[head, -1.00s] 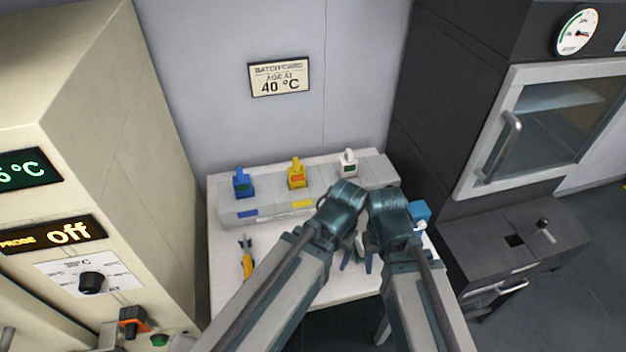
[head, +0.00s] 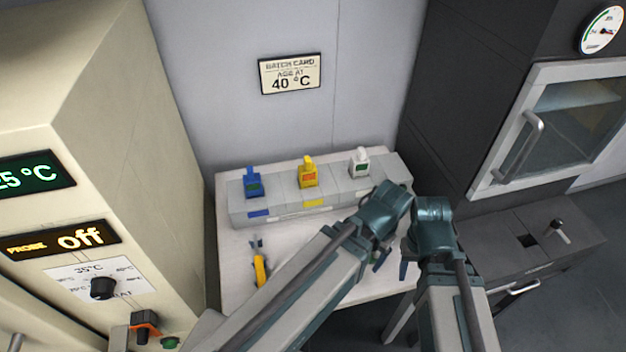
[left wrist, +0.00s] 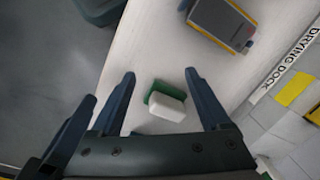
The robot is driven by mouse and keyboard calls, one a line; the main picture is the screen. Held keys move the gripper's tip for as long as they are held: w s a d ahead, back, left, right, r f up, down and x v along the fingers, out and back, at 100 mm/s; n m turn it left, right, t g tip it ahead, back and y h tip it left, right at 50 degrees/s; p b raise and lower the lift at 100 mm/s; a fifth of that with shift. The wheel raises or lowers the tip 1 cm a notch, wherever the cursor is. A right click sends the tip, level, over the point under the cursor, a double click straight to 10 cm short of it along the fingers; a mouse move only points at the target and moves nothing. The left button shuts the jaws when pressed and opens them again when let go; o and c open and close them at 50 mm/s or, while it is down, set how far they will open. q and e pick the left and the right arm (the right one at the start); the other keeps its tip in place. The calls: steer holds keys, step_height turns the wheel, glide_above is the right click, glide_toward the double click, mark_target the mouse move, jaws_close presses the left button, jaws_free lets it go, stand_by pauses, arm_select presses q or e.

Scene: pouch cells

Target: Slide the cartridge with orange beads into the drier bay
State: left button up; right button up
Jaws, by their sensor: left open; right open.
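The yellow cartridge (head: 309,177) has an orange-red window and stands upright in the middle of the grey drying dock (head: 345,198). A blue cartridge (head: 252,184) and a white cartridge (head: 359,163), both with green windows, stand either side of it. My left gripper (head: 380,260) is open over the table's right part, in front of the dock. In the left wrist view its open fingers (left wrist: 160,76) are either side of a small white-and-green block (left wrist: 166,104); contact cannot be told. My right gripper (head: 406,271) is open at the table's right edge, largely hidden by its wrist.
A beige cabinet (head: 130,130) stands at left and a dark oven (head: 460,90) at right. A low dark box (head: 575,240) with a square opening stands below the oven.

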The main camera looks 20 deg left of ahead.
arm_select(q)
steer(key=shift+w+a+r+p, duration=0.85)
steer(key=shift+w+r, duration=0.05)
steer(key=shift+r, duration=0.1)
steer(key=m+t+h+p, duration=0.3)
steer(key=m+h+p, duration=0.3)
steer(key=p, duration=0.9)
glide_toward(308, 168)
steer(key=shift+m+y, duration=0.4)
steer(key=shift+y, duration=0.2)
steer(key=b+x, duration=0.3)
steer(key=b, duration=0.1)
steer(key=b+x, duration=0.2)
steer(key=b, duration=0.1)
steer(key=shift+w+d+f, duration=0.1)
steer(key=shift+w+d, duration=0.25)
steer(key=shift+w, duration=0.05)
steer(key=shift+w+d+f+b, duration=0.2)
steer(key=shift+f+b, duration=0.1)
steer(key=shift+b, duration=0.15)
steer(key=b+x, duration=0.3)
steer(key=a+b+x, duration=0.1)
steer(key=b+x, duration=0.1)
steer(key=shift+d+f, duration=0.1)
steer(key=shift+f, duration=0.2)
steer(key=shift+r, duration=0.1)
jaws_close()
